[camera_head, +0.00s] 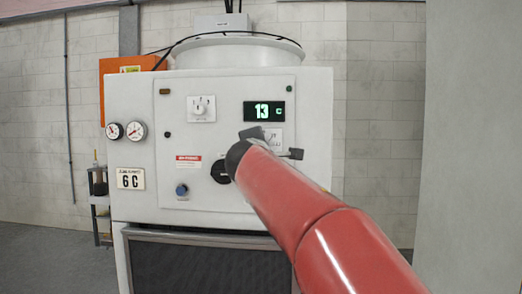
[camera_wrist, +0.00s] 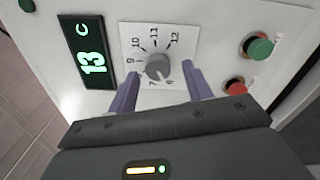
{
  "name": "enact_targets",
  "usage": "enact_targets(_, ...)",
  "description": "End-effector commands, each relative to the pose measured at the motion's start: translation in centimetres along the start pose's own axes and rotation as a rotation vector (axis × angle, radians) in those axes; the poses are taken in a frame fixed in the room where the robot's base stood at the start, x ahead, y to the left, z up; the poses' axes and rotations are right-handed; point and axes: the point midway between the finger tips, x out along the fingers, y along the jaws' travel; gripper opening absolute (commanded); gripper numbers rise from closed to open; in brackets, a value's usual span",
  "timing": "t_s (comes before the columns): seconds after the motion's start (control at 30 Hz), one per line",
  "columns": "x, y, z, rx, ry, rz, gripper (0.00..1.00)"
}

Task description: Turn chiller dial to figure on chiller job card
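The chiller dial (camera_wrist: 157,66) is a grey round knob on a white scale plate (camera_wrist: 130,35). The figures 10, 11 and 12 can be read around it; those at the lower edge are hard to read. My gripper (camera_wrist: 160,85) is open, with one purple finger on each side of the dial; I cannot tell whether they touch it. In the head view my gripper (camera_head: 271,142) hides most of this plate. The green display (camera_head: 264,111) reads 13 C. The job card (camera_head: 130,179) at the panel's lower left shows 6 C; its small heading is unclear.
Another dial (camera_head: 201,109) is at the panel's upper left. Two gauges (camera_head: 126,131) and a blue button (camera_head: 181,190) are further left and below. In the wrist view a green button (camera_wrist: 257,47) and a red button (camera_wrist: 236,85) stick out to the right.

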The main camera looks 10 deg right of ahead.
Motion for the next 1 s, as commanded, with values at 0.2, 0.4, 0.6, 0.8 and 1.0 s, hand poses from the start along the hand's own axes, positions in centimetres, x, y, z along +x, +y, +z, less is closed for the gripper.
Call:
enact_targets(0.2, 0.0, 0.1, 0.1, 0.001, -0.001, 0.002, 0.5)
enact_targets(0.4, -1.6, 0.0, 0.0, 0.002, 0.0, 0.004, 0.5)
enact_targets(0.6, -5.1, -0.1, 0.0, 0.001, 0.0, 0.003, 0.5)
enact_targets(0.8, -7.4, 0.0, 0.0, 0.0, 0.001, 0.002, 0.5)
enact_targets(1.0, -7.9, 0.0, 0.0, 0.0, 0.0, 0.001, 0.5)
